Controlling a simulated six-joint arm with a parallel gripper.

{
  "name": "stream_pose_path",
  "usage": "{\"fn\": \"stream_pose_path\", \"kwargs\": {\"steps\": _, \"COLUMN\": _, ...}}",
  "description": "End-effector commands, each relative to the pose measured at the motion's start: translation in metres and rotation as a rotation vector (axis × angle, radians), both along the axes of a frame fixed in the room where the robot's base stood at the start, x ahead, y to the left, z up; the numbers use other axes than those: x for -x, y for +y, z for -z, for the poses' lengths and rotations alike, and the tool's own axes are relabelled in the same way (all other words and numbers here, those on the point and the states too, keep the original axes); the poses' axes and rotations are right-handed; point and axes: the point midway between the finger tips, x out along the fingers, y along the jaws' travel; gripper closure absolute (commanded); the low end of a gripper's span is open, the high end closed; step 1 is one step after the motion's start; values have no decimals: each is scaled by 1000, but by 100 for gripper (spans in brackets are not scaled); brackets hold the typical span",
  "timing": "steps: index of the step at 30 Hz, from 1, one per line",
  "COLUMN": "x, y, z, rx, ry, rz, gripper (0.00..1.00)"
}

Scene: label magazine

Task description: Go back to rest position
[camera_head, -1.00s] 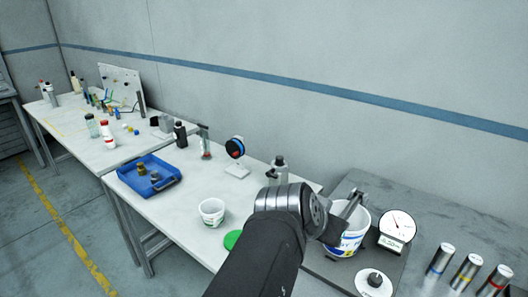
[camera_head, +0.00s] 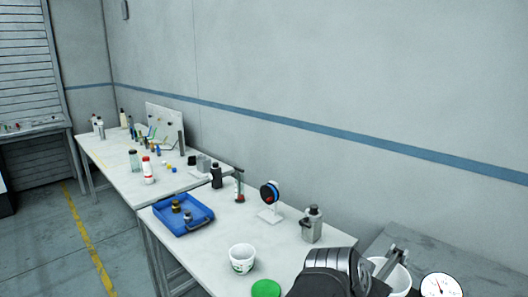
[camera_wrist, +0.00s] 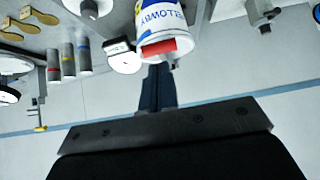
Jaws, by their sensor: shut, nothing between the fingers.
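My gripper (camera_head: 398,255) is at the lower right of the head view, shut and empty. It appears in front of or over the rim of a white tub (camera_head: 402,279); I cannot tell whether they touch. In the wrist view my dark gripper fingers (camera_wrist: 157,88) are together with nothing held. The tub (camera_wrist: 150,12) shows there upside down, with blue lettering and a red patch, just beyond the fingers.
A round dial gauge (camera_head: 440,287) stands right of the tub. A grey bottle (camera_head: 312,226), a green lid (camera_head: 266,289), a white cup (camera_head: 242,258) and a blue tray (camera_head: 190,226) are on the white table. Several capped cylinders (camera_wrist: 68,62) show in the wrist view.

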Motion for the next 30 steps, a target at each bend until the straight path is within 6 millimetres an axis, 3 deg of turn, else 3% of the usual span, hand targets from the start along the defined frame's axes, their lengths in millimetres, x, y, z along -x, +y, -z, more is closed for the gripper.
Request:
{"fn": "stream_pose_path", "kwargs": {"steps": 11, "x": -15, "y": -15, "z": 22, "rx": -1, "ry": 0, "rz": 1, "gripper": 100}}
{"fn": "stream_pose_path", "kwargs": {"steps": 30, "x": -11, "y": -10, "z": 14, "rx": 1, "ry": -4, "rz": -1, "gripper": 100}}
